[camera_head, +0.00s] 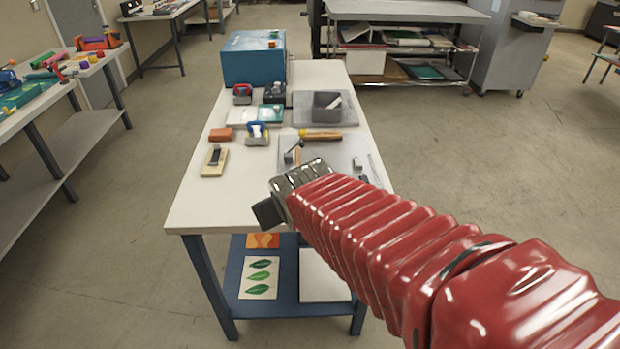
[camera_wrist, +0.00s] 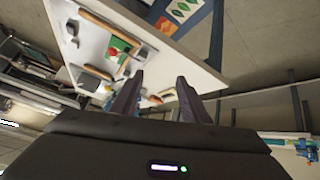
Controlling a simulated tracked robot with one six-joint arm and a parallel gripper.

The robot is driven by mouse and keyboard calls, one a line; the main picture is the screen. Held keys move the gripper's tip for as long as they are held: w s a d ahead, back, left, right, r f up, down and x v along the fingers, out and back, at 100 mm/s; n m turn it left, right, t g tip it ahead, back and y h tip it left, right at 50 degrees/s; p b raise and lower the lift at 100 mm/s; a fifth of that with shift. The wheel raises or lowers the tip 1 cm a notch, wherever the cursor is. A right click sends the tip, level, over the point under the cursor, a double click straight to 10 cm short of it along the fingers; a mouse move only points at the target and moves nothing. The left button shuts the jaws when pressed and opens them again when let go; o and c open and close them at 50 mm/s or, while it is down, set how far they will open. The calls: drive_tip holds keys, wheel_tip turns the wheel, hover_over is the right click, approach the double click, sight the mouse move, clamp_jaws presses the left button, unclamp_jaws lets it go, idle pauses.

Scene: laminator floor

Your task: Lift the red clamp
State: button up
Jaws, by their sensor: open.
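I cannot tell for sure which thing is the red clamp. A small red-and-dark object (camera_head: 242,93) stands towards the back of the white table (camera_head: 190,205), in front of the blue box. A flat orange-red block (camera_head: 220,134) lies nearer, at the table's left side. In the wrist view a small red spot (camera_wrist: 113,51) shows on the tilted table, too small to name. My gripper (camera_head: 267,207) is over the table's near part, clear of both red things. In the wrist view its two dark fingers (camera_wrist: 158,88) stand apart with nothing held between them.
A blue box (camera_head: 254,62) stands at the table's far end. A blue-and-white dispenser (camera_head: 257,133), a wooden-based tool (camera_head: 215,160) and a grey bin (camera_head: 327,104) crowd the middle. The near left corner is bare. A side bench (camera_head: 88,85) stands left, with open floor between.

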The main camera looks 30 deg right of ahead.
drive_tip(key=w+d+f+t, duration=0.2)
drive_tip(key=w+d+f, duration=0.1)
drive_tip(key=d+f, duration=0.1)
drive_tip(key=w+d+f+t, duration=0.2)
drive_tip(key=w+d+f, duration=0.1)
drive_tip(key=d, duration=0.4)
drive_tip(key=w+d+f+n+t, duration=0.1)
drive_tip(key=w+d+f+t, duration=0.1)
drive_tip(key=d+f, duration=0.2)
drive_tip(key=shift+w+d+f, duration=0.2)
drive_tip(key=shift+d, duration=0.25)
drive_tip(key=shift+w+d+f, duration=0.2)
drive_tip(key=shift+d, duration=0.2)
drive_tip(key=s+t, duration=0.1)
drive_tip(key=s+d+f+t, duration=0.1)
drive_tip(key=s+f+m+t+y, duration=0.1)
drive_tip(key=shift+s+d+f+t, duration=0.15)
drive_tip(key=shift+s+d+t, duration=0.15)
drive_tip(key=shift+s, duration=0.45)
drive_tip(key=shift+w, duration=0.1)
